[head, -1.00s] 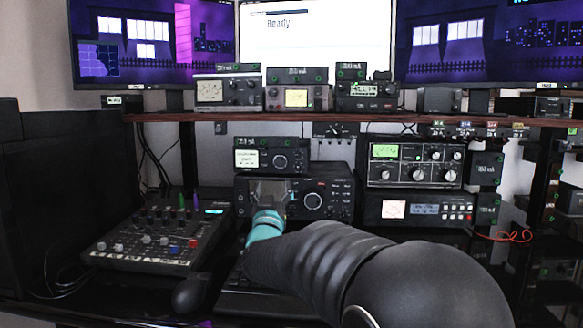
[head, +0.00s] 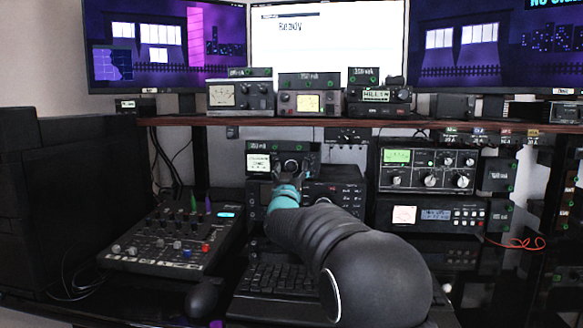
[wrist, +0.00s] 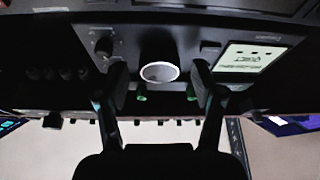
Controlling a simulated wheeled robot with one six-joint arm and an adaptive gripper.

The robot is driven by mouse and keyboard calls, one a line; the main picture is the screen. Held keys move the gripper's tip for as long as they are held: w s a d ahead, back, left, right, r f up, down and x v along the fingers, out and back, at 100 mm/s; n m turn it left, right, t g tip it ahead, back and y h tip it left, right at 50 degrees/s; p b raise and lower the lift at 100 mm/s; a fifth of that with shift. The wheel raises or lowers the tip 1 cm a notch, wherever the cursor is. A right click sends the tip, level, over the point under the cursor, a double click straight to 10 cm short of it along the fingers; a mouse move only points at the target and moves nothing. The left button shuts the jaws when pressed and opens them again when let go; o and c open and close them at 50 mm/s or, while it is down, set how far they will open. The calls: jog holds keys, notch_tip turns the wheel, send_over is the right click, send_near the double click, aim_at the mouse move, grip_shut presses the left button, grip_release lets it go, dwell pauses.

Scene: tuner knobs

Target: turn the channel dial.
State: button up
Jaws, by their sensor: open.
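A small black radio (head: 258,163) with a lit white screen on its left stands on a larger black radio, below the shelf. Its round dial (head: 291,165) sits right of the screen. My gripper (head: 289,177) is in front of the small radio, reaching up to the dial. In the wrist view my gripper (wrist: 160,84) is open, with one finger on each side of the dial. I cannot tell whether the fingers touch it. No label names the channel dial.
The larger radio (head: 345,200) is partly hidden by my arm. A keyboard (head: 265,283), mouse (head: 203,297) and mixer (head: 165,240) lie on the desk. Other radios (head: 425,168) stand to the right. A shelf (head: 330,121) with more devices runs close above.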

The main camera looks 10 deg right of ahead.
jog(key=shift+w+d+r, duration=0.1)
jog(key=shift+w, duration=0.05)
jog(key=shift+c, duration=0.2)
jog(key=c, duration=1.1)
jog(key=shift+m+b, duration=0.3)
jog(key=shift+m, duration=0.1)
jog(key=m+h+b, duration=0.1)
jog(key=m+h, duration=0.1)
jog(key=m, duration=0.1)
jog(key=shift+m+g, duration=0.4)
jog(key=shift+m+g+h+b, duration=0.15)
jog(key=shift+m+g+h, duration=0.5)
jog(key=shift+m, duration=0.95)
jog(key=shift+m+g+h+b, duration=0.15)
jog(key=shift+m+g+h, duration=0.3)
jog(key=shift+m+h, duration=0.8)
jog(key=shift+m+y, duration=0.4)
jog(key=shift+m, duration=0.25)
